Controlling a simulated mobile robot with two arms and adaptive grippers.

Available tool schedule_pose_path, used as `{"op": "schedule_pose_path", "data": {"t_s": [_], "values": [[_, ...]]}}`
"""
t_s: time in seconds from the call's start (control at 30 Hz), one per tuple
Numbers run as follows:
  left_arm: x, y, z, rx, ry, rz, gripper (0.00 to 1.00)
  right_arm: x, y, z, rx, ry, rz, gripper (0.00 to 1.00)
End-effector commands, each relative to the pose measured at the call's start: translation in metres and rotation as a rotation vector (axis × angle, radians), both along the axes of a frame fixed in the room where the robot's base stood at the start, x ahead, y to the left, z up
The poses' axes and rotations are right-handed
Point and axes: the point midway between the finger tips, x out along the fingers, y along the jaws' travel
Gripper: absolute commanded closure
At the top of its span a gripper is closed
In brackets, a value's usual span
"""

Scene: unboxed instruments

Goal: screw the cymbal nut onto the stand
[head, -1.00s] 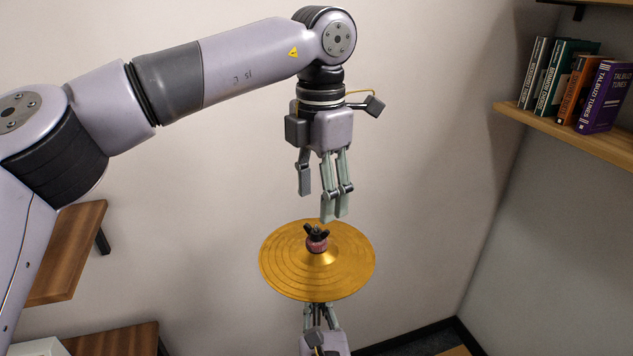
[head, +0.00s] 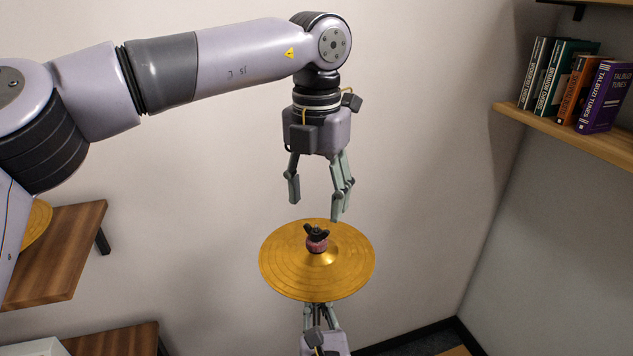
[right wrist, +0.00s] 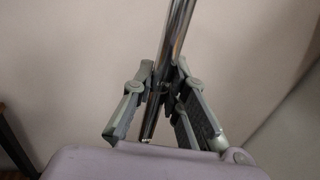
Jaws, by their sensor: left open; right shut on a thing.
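A gold cymbal (head: 285,272) lies nearly flat in the middle of the head view. On its centre sits a reddish felt washer (head: 317,246), with the black cymbal nut (head: 316,232), a wing nut, on top of it. My left gripper (head: 318,205) points down above the nut, open and empty, with its fingers apart from the nut. My right gripper (head: 318,318) is below the cymbal, partly hidden by it. In the right wrist view its fingers (right wrist: 165,85) are shut on the chrome stand rod (right wrist: 178,40). The nut's thread is hidden.
A wooden shelf (head: 570,135) with several books (head: 575,85) is at the upper right. Lower wooden shelves (head: 60,255) are at the left, one with another gold cymbal (head: 37,222) partly behind my arm. The air around the cymbal is clear.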

Motion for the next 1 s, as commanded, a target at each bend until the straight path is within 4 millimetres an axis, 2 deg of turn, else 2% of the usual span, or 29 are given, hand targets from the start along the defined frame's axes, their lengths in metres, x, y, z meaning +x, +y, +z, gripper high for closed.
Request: {"op": "schedule_pose_path", "data": {"t_s": [0.2,0.4,0.77,1.0], "values": [[-0.001,0.001,-0.035,0.002,0.001,-0.001,0.45,0.001,0.000,0.003,0.002,-0.006,0.000,1.00],[0.000,0.000,-0.054,0.000,0.000,-0.001,0.45,0.001,0.000,0.003,0.002,-0.006,0.000,1.00],[0.000,0.000,-0.058,0.000,0.000,-0.001,0.45,0.001,0.000,0.003,0.002,-0.006,0.000,1.00],[0.000,0.000,-0.058,0.000,0.000,-0.001,0.61,0.001,0.000,0.003,0.002,-0.006,0.000,1.00]]}}
